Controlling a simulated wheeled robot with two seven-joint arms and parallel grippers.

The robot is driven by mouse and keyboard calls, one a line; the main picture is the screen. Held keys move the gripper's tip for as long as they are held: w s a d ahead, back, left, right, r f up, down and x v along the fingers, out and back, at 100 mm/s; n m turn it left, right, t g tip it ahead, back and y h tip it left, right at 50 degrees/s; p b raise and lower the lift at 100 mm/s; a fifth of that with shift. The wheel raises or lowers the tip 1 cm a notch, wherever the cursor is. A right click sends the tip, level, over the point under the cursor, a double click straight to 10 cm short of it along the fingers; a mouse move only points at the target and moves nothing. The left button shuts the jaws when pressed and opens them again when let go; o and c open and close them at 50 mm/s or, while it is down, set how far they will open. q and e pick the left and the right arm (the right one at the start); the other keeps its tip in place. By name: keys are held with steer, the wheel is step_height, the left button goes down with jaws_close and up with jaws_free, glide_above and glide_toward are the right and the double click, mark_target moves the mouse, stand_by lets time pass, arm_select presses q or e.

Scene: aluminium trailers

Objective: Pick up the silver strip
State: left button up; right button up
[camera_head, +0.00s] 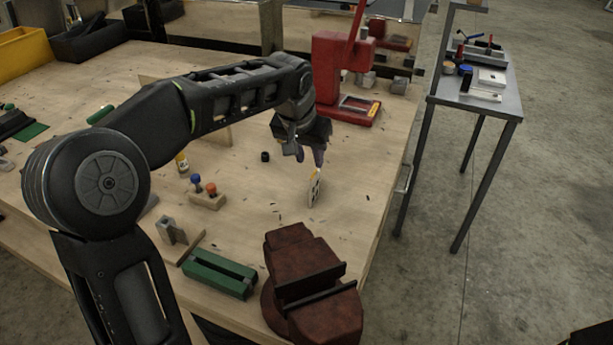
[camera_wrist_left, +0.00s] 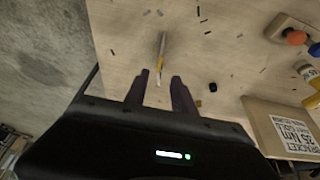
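A thin, pale silver strip (camera_head: 314,190) with dark markings and a yellowish end appears to stand on edge on the wooden bench. In the left wrist view the strip (camera_wrist_left: 162,52) shows nearly edge-on, as a narrow line with a yellow part. It lies just ahead of the fingertips, and its near end reaches toward the gap between them. My left gripper (camera_head: 309,156) points down above the bench, just behind the strip in the head view. Its two fingers (camera_wrist_left: 160,77) are apart, with nothing visibly clamped. My right gripper is not in view.
A rusty red vise (camera_head: 307,283) and a green block (camera_head: 218,273) sit at the bench's front. A red press (camera_head: 342,82) stands behind the gripper. A small black cylinder (camera_head: 265,156) and a wooden block with knobs (camera_head: 207,199) lie left of the strip.

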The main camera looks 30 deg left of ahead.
mark_target(314, 172)
arm_select(q)
steer(key=shift+x, duration=1.2)
steer(key=shift+d+f, duration=0.1)
steer(key=shift+f, duration=0.05)
steer(key=shift+f+p, duration=0.25)
steer(key=shift+p, duration=0.15)
steer(key=p+x, duration=0.1)
steer(key=x, duration=0.3)
steer(key=shift+w+f, duration=0.2)
steer(key=shift+c, duration=0.4)
jaws_close()
stand_by(0.4)
